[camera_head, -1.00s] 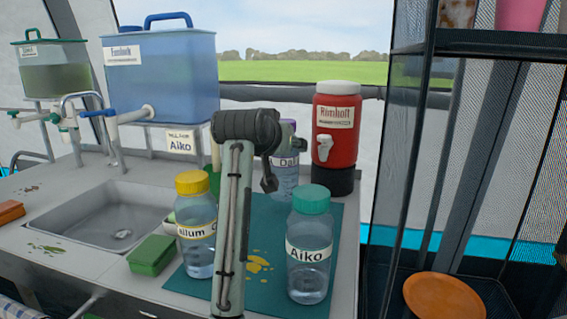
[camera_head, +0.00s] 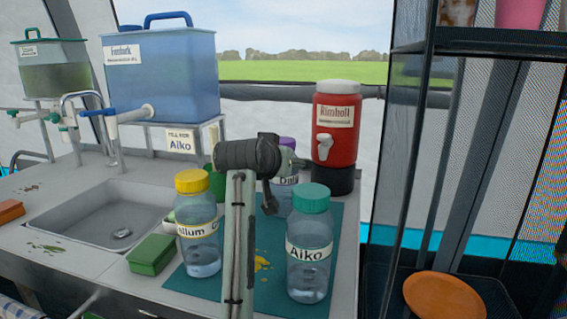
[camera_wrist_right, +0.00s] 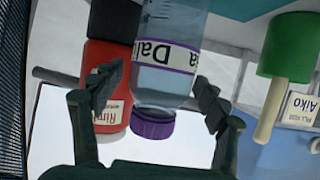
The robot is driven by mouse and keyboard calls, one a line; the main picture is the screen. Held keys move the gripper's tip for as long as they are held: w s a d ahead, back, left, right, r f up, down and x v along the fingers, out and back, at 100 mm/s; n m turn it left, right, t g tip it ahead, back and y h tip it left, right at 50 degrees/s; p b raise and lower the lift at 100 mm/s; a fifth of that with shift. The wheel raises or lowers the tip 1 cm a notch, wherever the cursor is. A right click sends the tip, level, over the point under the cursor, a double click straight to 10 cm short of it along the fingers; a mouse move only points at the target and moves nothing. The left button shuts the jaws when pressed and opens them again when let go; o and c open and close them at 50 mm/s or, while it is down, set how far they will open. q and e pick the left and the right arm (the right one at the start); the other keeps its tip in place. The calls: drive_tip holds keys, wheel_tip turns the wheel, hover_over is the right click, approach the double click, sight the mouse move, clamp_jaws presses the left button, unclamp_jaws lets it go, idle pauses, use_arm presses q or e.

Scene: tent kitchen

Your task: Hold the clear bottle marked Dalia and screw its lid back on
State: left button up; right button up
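The clear Dalia bottle (camera_head: 285,193) stands upright at the back of the teal mat, partly hidden by my right arm. Its purple lid (camera_head: 287,143) shows at its top. The right wrist view is upside down; in it the bottle (camera_wrist_right: 165,75) has the purple lid (camera_wrist_right: 152,123) at its mouth, and I cannot tell whether it is screwed tight. My right gripper (camera_wrist_right: 158,92) is open, with one finger on each side of the bottle's upper part and visible gaps to it. In the head view the gripper is mostly hidden behind its wrist. My left gripper is not in view.
A yellow-lidded bottle (camera_head: 199,245) and the teal-lidded Aiko bottle (camera_head: 310,260) stand on the teal mat (camera_head: 333,225) in front. A red Rimholt dispenser (camera_head: 337,150) stands close behind right. A green sponge (camera_head: 152,254) lies by the sink (camera_head: 105,215). A mesh shelf rises right.

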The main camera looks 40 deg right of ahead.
drive_tip(key=shift+r, duration=0.15)
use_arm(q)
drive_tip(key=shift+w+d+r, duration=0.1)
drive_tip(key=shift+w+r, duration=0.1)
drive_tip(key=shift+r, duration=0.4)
use_arm(e)
drive_tip(key=v, duration=1.2)
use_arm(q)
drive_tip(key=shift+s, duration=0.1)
